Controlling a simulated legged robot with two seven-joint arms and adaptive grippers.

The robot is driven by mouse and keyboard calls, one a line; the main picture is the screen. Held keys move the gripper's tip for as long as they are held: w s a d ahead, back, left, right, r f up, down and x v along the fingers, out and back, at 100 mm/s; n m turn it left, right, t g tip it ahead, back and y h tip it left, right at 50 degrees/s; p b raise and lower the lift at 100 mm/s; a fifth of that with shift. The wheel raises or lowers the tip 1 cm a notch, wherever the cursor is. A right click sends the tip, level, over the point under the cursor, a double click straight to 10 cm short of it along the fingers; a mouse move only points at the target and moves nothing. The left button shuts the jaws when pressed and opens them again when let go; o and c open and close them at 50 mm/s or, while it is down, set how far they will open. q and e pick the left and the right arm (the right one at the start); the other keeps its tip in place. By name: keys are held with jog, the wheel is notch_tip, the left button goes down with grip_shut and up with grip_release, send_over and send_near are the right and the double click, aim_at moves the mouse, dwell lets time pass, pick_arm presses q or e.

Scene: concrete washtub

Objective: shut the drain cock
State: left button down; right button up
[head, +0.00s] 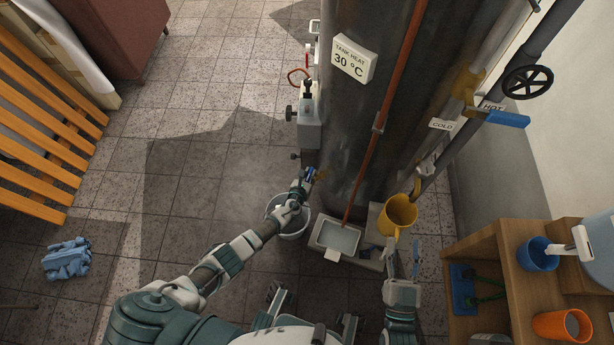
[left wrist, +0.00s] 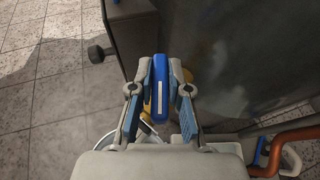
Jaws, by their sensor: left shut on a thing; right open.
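The drain cock's blue handle (head: 311,173) is low on the side of the dark tank (head: 365,100). In the left wrist view the blue handle (left wrist: 160,88) stands upright in the picture between the fingers, with a little yellow showing behind it. My left gripper (head: 304,182) is shut on this handle; its fingers also show in the left wrist view (left wrist: 160,72). The cock's body is mostly hidden, and I cannot tell whether it is open or shut. My right gripper (head: 403,264) is open, below the yellow jug (head: 398,214) in the picture.
A pale bucket (head: 292,233) stands on the floor under my left forearm. A square basin (head: 338,238) is beside the tank. A grey box (head: 309,130) with a knob is above the handle. Wooden shelves (head: 505,285) stand at the right. The tiled floor at left is mostly clear.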

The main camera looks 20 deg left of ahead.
pick_arm(q)
jog(key=shift+n+y, duration=0.8)
jog(key=shift+y, duration=0.1)
jog(key=shift+n+y, duration=0.5)
jog(key=shift+y, duration=0.1)
jog(key=shift+n+y, duration=0.3)
jog(key=shift+y, duration=0.1)
pick_arm(e)
jog(key=shift+w+f, duration=0.1)
jog(key=shift+f, duration=0.1)
pick_arm(q)
jog(key=shift+g, duration=0.3)
pick_arm(e)
jog(key=shift+r, duration=0.15)
